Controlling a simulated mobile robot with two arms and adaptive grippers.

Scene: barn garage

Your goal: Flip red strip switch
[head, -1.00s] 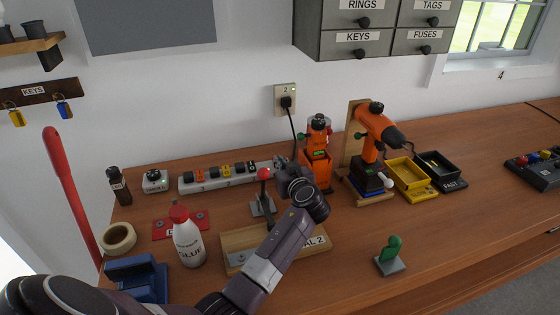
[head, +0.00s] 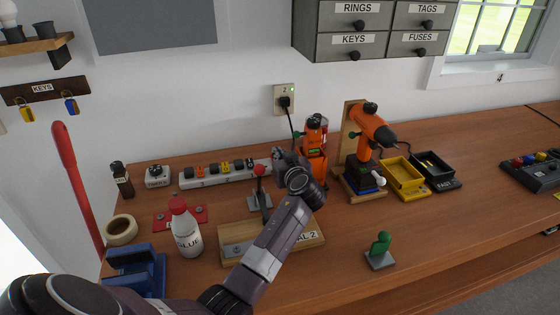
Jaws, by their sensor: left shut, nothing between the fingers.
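The white power strip (head: 215,177) lies along the back of the bench, with several orange and black plugs or sockets on top. My left gripper (head: 279,157) is at the strip's right end, pointing to the wall. Its fingers look closed, with nothing seen between them. The gripper and wrist cover the area around that end. I cannot make out the red strip switch, nor whether the fingers touch the strip. My right gripper is not in view.
A red-knobbed lever (head: 259,172) stands just left of my wrist, close to the forearm. An orange tool (head: 315,148) stands just right of the gripper. A glue bottle (head: 186,230) and blue vise (head: 136,270) are front left.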

